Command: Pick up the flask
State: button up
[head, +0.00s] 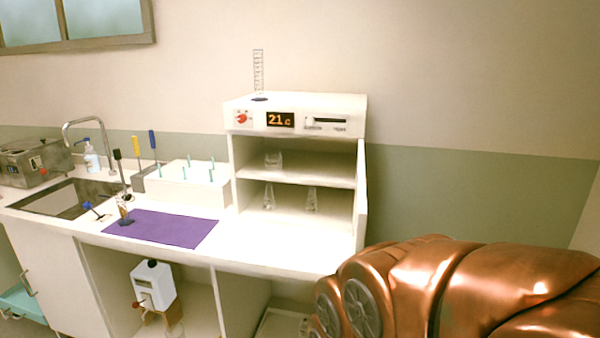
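Two clear conical glass flasks stand upright on the lower level of the white shelf unit in the head view, a left flask (269,197) and a right flask (312,201). I cannot tell which one the task means. The white shelf unit (362,190) has an open front, and its top housing has a display reading 21 c. My copper-coloured arm fills the lower right of the view. My gripper is out of view, so its state and its place relative to the flasks do not show.
A glass beaker (273,159) is on the upper shelf, and a graduated cylinder (258,74) stands on top. A purple mat (170,230), a white rack (183,186) and a sink (62,199) lie to the left. The countertop (272,252) before the shelves is clear.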

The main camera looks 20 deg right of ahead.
aim_at(311, 206)
jog(key=u, duration=1.3)
jog(key=i, duration=2.05)
jog(key=z, duration=2.35)
